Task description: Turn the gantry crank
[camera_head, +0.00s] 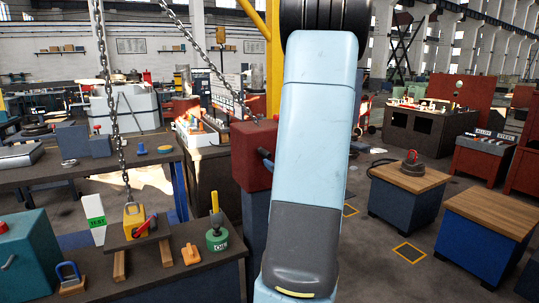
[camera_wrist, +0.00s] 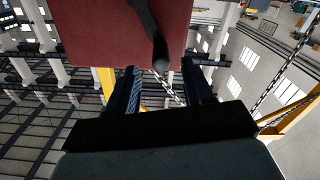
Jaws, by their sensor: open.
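The gantry crank is a dark bar with a rounded knob (camera_wrist: 160,62), hanging in front of a dark red box (camera_wrist: 95,35) in the wrist view. In the head view the red box (camera_head: 252,150) sits on a blue post, and a dark piece of the crank (camera_head: 264,156) shows at its side, left of my arm. My gripper (camera_wrist: 161,75) is open in the wrist view, with dark blue fingers either side of the knob's line. The knob appears between the fingertips; I cannot tell whether they touch it. My arm hides the gripper in the head view.
Chains (camera_head: 104,70) hang at the left, one down to a yellow block (camera_head: 134,216) on a dark bench (camera_head: 215,275). A yellow gantry post (camera_head: 272,50) stands behind the red box. Wood-topped blue cabinets (camera_head: 490,213) stand at the right, with open floor between.

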